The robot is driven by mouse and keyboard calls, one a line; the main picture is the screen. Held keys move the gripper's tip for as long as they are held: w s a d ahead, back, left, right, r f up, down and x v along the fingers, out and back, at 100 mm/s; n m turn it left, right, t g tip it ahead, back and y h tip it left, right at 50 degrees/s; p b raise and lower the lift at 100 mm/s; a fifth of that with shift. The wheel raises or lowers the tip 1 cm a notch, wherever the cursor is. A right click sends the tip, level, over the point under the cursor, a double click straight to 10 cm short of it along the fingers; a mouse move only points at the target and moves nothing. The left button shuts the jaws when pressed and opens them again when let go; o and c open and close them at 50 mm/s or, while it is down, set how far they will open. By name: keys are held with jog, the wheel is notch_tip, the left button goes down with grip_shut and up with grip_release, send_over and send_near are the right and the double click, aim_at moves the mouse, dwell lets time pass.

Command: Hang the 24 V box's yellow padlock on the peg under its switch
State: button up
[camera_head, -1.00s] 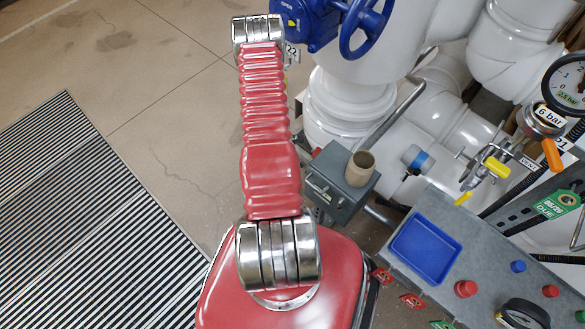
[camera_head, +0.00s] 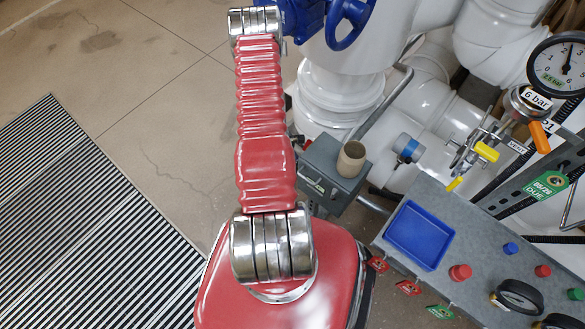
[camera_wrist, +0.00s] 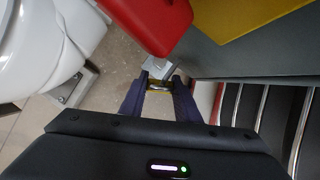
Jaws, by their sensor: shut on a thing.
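In the wrist view my gripper (camera_wrist: 159,88) is shut on a small yellow thing (camera_wrist: 160,84), which looks like the yellow padlock; only a sliver of it shows between the dark fingertips. A pale metal piece (camera_wrist: 154,68) lies just beyond the fingertips, below a red block (camera_wrist: 152,22) that may be the switch handle. I cannot tell whether the metal piece is the padlock's shackle or part of the box, or whether they touch. A grey box (camera_wrist: 245,52) with a yellow plate (camera_wrist: 262,14) stands at the upper right. No peg is clearly seen. The head view does not show the gripper.
In the head view a grey bench with a blue tray (camera_head: 418,236) stands right of me, and a blue valve wheel (camera_head: 345,28) above. Floor at left is free around a grating (camera_head: 95,215).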

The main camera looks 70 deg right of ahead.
jog(key=shift+s+a+f, duration=0.25)
jog(key=shift+s+a, duration=0.05)
jog(key=shift+s, duration=0.35)
jog(key=shift+s+a+f, duration=0.15)
jog(key=shift+f, duration=0.35)
jog(key=shift+s+a+f, duration=0.1)
jog(key=shift+a+f, duration=0.05)
jog(key=shift+f, duration=0.3)
jog(key=o, duration=1)
jog(key=shift+o, duration=0.2)
jog(key=v, duration=1.4)
jog(key=shift+w+d, duration=0.15)
jog(key=shift+d, duration=0.3)
